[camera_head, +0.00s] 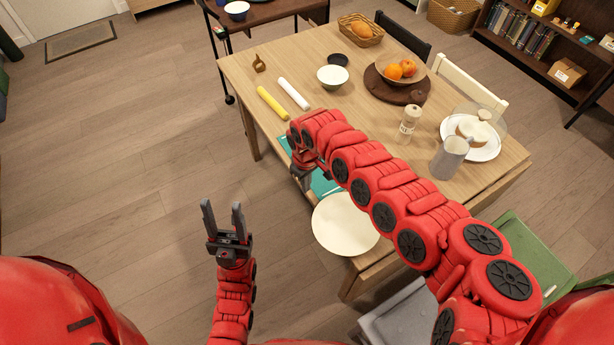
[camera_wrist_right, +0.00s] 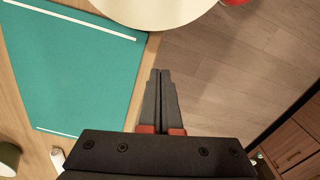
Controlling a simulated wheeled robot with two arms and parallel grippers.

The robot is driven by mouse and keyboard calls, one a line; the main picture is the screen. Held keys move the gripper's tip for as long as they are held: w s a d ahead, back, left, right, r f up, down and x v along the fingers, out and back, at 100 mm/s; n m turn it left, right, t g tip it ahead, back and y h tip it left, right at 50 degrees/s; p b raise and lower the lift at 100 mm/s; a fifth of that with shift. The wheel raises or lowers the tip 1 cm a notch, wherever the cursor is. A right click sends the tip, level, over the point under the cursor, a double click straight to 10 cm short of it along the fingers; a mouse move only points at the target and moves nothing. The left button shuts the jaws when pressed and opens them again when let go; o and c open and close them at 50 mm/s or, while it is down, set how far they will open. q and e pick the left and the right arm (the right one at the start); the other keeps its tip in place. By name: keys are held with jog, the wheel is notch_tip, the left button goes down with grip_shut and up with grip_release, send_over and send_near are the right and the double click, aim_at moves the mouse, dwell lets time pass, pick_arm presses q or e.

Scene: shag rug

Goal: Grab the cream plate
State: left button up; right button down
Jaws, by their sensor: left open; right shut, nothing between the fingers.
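The cream plate (camera_head: 344,224) lies at the near left edge of the wooden table, partly overhanging it. Part of it also shows at the top of the right wrist view (camera_wrist_right: 155,8). My left gripper (camera_head: 223,215) is open and empty, over the floor to the left of the plate. My right arm reaches across the table, and its gripper is over the table's left edge beyond the plate, mostly hidden by the arm in the head view. In the right wrist view my right gripper (camera_wrist_right: 160,75) is shut and empty, its fingertips pointing toward the plate, apart from it.
A teal mat (camera_wrist_right: 75,65) lies beside the plate under my right arm. A pitcher (camera_head: 448,158), a shaker (camera_head: 409,123), a fruit bowl (camera_head: 401,72) and a white bowl (camera_head: 333,77) stand on the table (camera_head: 290,55). A grey chair (camera_head: 400,318) is near. Floor to the left is clear.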

aim_at(316, 206)
jog(key=f+p, duration=0.1)
jog(key=s+d+f+p, duration=0.1)
jog(key=d+f, duration=0.1)
jog(key=shift+s+d+f+p, duration=0.1)
jog(key=shift+s+f+p, duration=0.25)
jog(key=shift+f+p, duration=0.05)
jog(key=shift+s+d+f+p, duration=0.2)
jog(key=shift+s+d+p, duration=0.2)
jog(key=shift+s, duration=0.1)
